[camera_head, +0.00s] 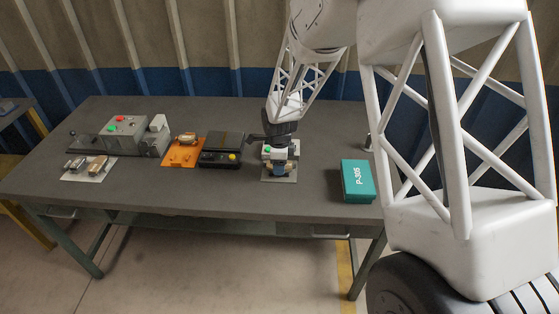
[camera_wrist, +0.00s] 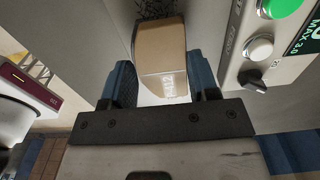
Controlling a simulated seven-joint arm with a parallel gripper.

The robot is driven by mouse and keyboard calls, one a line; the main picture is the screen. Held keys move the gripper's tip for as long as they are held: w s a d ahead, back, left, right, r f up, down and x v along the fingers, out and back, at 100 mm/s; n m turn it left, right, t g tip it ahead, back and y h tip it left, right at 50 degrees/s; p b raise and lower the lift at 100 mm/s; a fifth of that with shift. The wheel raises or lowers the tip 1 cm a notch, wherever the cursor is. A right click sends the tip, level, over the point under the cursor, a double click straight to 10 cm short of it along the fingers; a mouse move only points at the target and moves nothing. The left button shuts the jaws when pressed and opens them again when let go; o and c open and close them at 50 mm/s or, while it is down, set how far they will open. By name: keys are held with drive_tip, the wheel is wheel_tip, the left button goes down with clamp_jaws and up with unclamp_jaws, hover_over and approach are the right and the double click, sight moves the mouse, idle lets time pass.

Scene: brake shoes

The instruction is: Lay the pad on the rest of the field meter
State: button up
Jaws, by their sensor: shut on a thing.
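My gripper (camera_head: 280,167) points down over the small grey meter (camera_head: 267,153) with a green button, right of the table's middle. The wrist view shows its blue fingers (camera_wrist: 161,88) shut on a tan pad (camera_wrist: 160,48) with a pale, marked lower face. The meter's panel (camera_wrist: 268,48) is at the right in that view, with a green button, a white button, a black knob and a "MAX 3.0" display. The pad is beside this panel, over a pale surface. I cannot tell whether the pad touches the rest beneath it. In the head view my gripper mostly hides the pad.
A white sheet (camera_head: 73,177) holds small parts. A teal box (camera_head: 356,181) stands at the right. The table front (camera_head: 215,200) is clear.

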drive_tip(key=shift+f, duration=0.45)
idle(0.9)
drive_tip(key=o, duration=1.2)
drive_tip(key=shift+c, duration=0.2)
drive_tip(key=shift+r, duration=0.1)
drive_tip(key=shift+r, duration=3.8)
drive_tip(key=shift+r, duration=0.1)
